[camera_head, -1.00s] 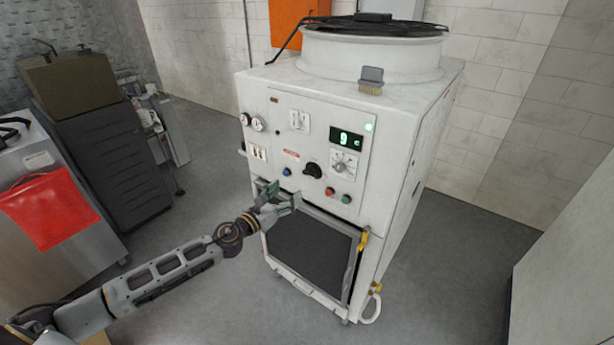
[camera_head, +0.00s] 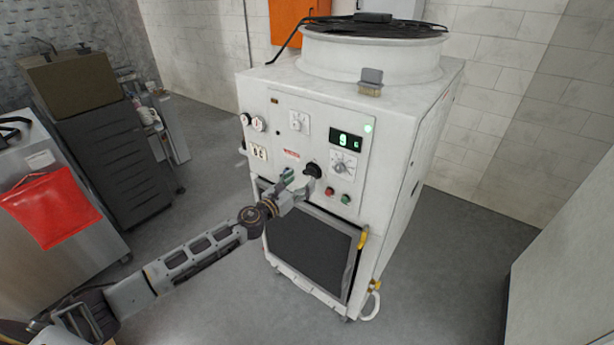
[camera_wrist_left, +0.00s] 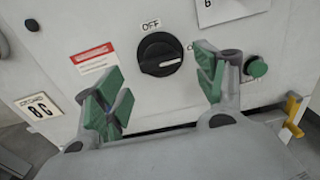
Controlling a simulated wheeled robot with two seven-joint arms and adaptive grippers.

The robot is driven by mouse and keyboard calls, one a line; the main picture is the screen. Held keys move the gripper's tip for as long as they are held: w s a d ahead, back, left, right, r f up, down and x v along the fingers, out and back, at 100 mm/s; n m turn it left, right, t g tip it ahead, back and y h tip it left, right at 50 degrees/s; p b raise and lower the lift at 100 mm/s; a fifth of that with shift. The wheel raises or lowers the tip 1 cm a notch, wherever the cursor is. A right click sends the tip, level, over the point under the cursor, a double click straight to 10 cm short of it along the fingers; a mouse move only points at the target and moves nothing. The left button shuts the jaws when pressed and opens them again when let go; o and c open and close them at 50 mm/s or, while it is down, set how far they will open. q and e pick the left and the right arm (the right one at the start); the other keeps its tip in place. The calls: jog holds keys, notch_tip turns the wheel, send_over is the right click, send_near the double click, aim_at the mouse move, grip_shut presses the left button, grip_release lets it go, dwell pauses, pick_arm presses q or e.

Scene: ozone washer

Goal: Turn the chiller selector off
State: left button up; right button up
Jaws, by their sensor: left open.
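The chiller (camera_head: 400,120) is a white cabinet with a control panel on its front. Its selector is a black round knob (camera_head: 312,170), with an "OFF" label above left of it in the left wrist view. In that view the knob (camera_wrist_left: 160,54) shows a light pointer mark slanting toward its right side. My left gripper (camera_head: 297,182) is open in front of the panel, just below and left of the knob. In the left wrist view its green-padded fingers (camera_wrist_left: 157,90) stand apart, with the knob beyond and between them. Contact with the knob is not visible. My right gripper is not seen.
A red button (camera_head: 329,191) and a green button (camera_head: 346,199) sit right of the knob, and a white dial (camera_head: 343,163) above them. The lit display (camera_head: 346,139) reads 9. A dark grille (camera_head: 308,250) is below the panel.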

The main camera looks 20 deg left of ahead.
aim_at(308, 176)
pick_arm(q)
jog(key=shift+x, duration=2.05)
jog(key=shift+c, duration=0.3)
jog(key=c, duration=1)
